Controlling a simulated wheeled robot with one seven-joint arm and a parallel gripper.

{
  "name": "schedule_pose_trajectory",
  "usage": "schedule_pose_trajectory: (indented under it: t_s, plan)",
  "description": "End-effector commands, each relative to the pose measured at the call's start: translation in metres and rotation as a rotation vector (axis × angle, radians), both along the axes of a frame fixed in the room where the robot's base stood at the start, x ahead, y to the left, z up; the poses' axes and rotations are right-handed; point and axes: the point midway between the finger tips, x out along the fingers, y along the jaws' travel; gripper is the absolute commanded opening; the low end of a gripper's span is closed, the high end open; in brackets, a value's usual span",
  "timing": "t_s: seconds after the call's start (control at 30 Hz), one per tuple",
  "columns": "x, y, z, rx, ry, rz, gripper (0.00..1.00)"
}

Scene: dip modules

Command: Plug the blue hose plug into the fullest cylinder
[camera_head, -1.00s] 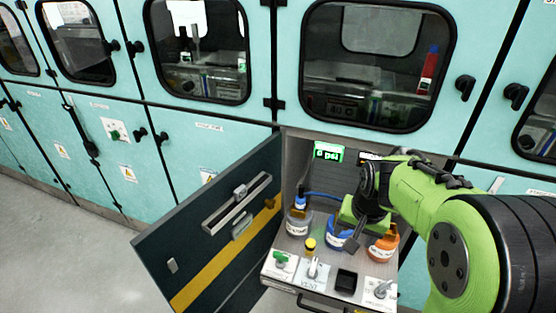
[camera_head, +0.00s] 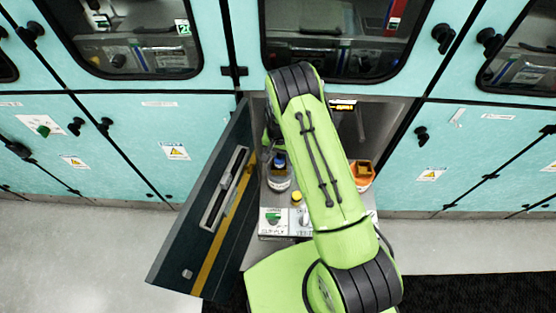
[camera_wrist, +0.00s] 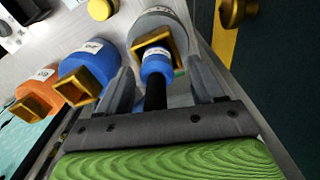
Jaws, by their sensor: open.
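The blue hose plug (camera_wrist: 156,66), with a black shaft, sits at the mouth of the grey cylinder (camera_wrist: 152,22) in the wrist view. In the head view the plug (camera_head: 279,160) stands on top of the grey cylinder (camera_head: 277,182). My gripper (camera_wrist: 160,72) is open, with one finger on each side of the plug; I cannot tell whether they touch it. A blue cylinder (camera_wrist: 80,62) and an orange cylinder (camera_wrist: 27,84), with brass-coloured square collars, stand to the left in the wrist view. My arm hides the blue cylinder in the head view. Fill levels are not readable.
An open dark door (camera_head: 205,215) with a yellow stripe stands left of the module. A panel with a green knob (camera_head: 272,216) and a yellow cap (camera_head: 296,197) lie in front of the cylinders. Teal cabinets (camera_head: 130,130) stand behind.

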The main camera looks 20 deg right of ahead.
Motion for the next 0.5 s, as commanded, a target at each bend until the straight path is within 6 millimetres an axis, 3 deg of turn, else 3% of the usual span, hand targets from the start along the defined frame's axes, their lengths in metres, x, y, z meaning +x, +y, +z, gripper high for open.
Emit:
schedule_pose_trajectory:
  t_s: [0.23,0.5]
  plan:
    - [-0.0001,-0.0004,-0.0045,-0.001,-0.001,0.000,0.67]
    - [-0.0001,-0.0005,-0.0043,-0.001,-0.001,0.000,0.26]
